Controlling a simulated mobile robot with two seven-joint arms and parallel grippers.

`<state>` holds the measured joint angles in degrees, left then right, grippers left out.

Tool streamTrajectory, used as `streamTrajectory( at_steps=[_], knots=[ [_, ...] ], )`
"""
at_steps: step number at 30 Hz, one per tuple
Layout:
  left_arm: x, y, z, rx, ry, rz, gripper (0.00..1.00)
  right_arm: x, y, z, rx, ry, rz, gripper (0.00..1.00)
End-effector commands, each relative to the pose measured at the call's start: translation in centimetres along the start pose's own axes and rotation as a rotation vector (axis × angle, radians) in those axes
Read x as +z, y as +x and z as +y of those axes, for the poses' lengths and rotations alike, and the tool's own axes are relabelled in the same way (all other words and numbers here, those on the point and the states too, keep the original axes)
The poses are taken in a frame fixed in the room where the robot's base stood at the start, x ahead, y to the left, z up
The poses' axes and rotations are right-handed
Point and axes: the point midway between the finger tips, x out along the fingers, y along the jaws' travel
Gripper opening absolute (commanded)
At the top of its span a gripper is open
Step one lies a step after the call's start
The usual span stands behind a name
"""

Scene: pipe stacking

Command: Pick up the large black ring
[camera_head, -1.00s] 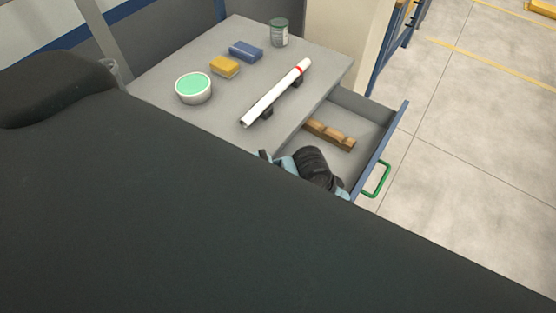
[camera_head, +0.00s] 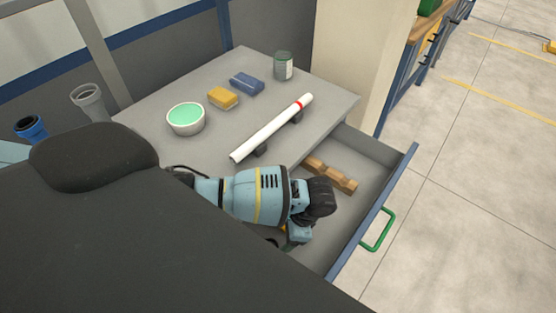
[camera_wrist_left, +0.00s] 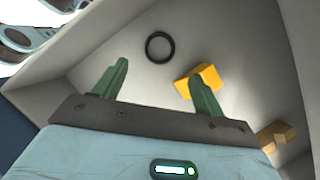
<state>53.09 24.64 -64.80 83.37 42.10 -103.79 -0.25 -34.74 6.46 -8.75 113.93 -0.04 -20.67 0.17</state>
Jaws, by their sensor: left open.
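The large black ring (camera_wrist_left: 160,47) lies flat on the light floor of the open drawer in the left wrist view. My left gripper (camera_wrist_left: 159,72) is open, its two green fingers pointing toward the ring and spread wider than it. The ring is beyond the fingertips and apart from them, with nothing between the fingers. In the head view my left gripper (camera_head: 286,242) is over the drawer, partly hidden by my wrist. The ring cannot be made out there. My right gripper is not in view.
A yellow block (camera_wrist_left: 209,76) lies by the right finger. A notched wooden holder (camera_head: 331,174) is in the drawer (camera_head: 352,241). The drawer's walls surround the gripper. On the tabletop (camera_head: 150,100) are a white pipe (camera_head: 270,130), bowl, sponges and can.

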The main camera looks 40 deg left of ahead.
Motion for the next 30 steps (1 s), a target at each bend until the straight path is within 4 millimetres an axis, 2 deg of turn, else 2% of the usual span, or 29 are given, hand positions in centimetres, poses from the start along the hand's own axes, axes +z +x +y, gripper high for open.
streamTrajectory(
  at_steps=[5,12,19,27,30],
  knots=[
    [0.1,0.1,-0.1,-0.002,0.004,-0.003,0.71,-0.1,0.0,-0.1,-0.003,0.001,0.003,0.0],
    [0.2,2.4,-0.1,-0.001,0.003,-0.004,0.71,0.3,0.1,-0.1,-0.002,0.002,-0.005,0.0],
    [0.2,3.1,-0.1,-0.002,0.002,-0.002,0.71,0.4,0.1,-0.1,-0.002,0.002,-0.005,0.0],
    [0.8,6.8,0.1,0.0,0.002,-0.004,0.71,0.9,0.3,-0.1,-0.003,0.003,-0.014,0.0],
    [0.7,7.5,0.1,-0.001,0.002,-0.002,0.71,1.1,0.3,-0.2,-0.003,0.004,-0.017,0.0]
  ],
)
